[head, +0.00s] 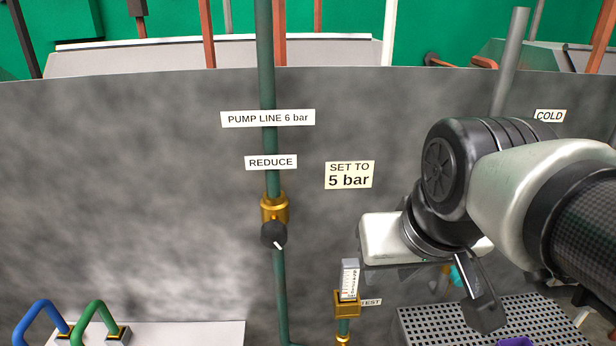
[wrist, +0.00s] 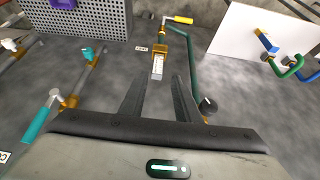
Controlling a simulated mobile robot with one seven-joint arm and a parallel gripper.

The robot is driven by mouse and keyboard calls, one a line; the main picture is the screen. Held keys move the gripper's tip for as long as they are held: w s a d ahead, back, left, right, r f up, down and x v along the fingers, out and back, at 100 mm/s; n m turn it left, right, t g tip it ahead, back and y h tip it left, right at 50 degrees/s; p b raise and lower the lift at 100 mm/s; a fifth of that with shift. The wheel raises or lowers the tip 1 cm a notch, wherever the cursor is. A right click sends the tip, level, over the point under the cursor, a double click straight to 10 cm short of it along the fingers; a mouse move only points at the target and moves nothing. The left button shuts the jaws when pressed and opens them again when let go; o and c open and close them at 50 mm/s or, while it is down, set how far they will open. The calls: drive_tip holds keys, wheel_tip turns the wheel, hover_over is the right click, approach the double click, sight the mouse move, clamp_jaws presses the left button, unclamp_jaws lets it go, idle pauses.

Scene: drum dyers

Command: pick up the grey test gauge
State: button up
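The grey test gauge (head: 349,278) is a small upright block with a marked white scale face. It stands in a brass fitting (head: 347,304) on a thin green pipe, beside a TEST label. In the wrist view the gauge (wrist: 157,67) lies ahead of my gripper (wrist: 158,82), roughly in line with the space between the two fingers. My gripper is open, with nothing seen between the fingers. In the head view my gripper is above and right of the gauge, and its fingers are partly hidden by its own body.
A perforated tray (head: 520,322) is at the lower right. A white panel (head: 190,334) with blue and green handles is at the lower left. A grey wall stands behind.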

sight(352, 265)
drive_tip(key=o, duration=0.5)
drive_tip(key=shift+g, duration=0.6)
drive_tip(key=w+f+b, duration=0.2)
drive_tip(key=w+b, duration=0.2)
drive_tip(key=w, duration=0.1)
drive_tip(key=w+f+b, duration=0.3)
drive_tip(key=w+b, duration=0.1)
drive_tip(key=w, duration=0.1)
drive_tip(key=w+f+b, duration=0.2)
drive_tip(key=w+b, duration=0.2)
drive_tip(key=w, duration=0.1)
drive_tip(key=shift+a+f, duration=0.15)
drive_tip(key=shift+a, duration=0.2)
drive_tip(key=b+x, duration=0.2)
drive_tip(key=x, duration=0.8)
drive_tip(key=shift+w+d+f, duration=0.1)
drive_tip(key=shift+w+f, duration=0.15)
drive_tip(key=shift+f, duration=0.05)
drive_tip(key=shift+d+b+x, duration=0.15)
drive_tip(key=shift+b+x, duration=0.1)
drive_tip(key=shift+x, duration=1.2)
drive_tip(key=shift+d+b+x, duration=0.1)
drive_tip(key=shift+b+x, duration=0.1)
drive_tip(key=shift+x, duration=1.25)
